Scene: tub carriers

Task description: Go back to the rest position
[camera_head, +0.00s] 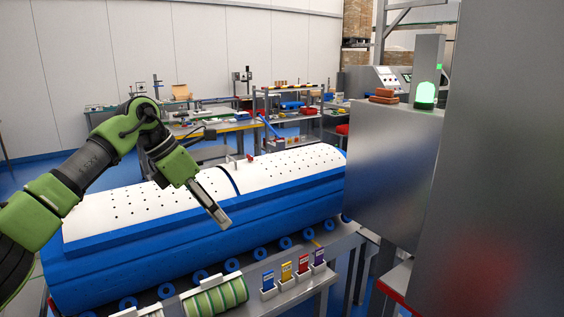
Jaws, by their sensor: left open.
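My left arm comes in from the left. Its gripper (222,216) is in front of a long blue and white tub (270,205) with rows of small holes in its white top. The gripper points down to the right, is open and holds nothing that I can see. I cannot tell whether it is apart from the tub or touching it. The tub lies on several blue rollers (232,265). My right gripper is not in view.
A grey metal cabinet (390,170) with a green lamp (425,94) stands at the right. In front are several small coloured packs in holders (286,283) and a green striped roll (217,297). Workbenches (215,127) stand behind. Blue floor (20,172) shows at the left.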

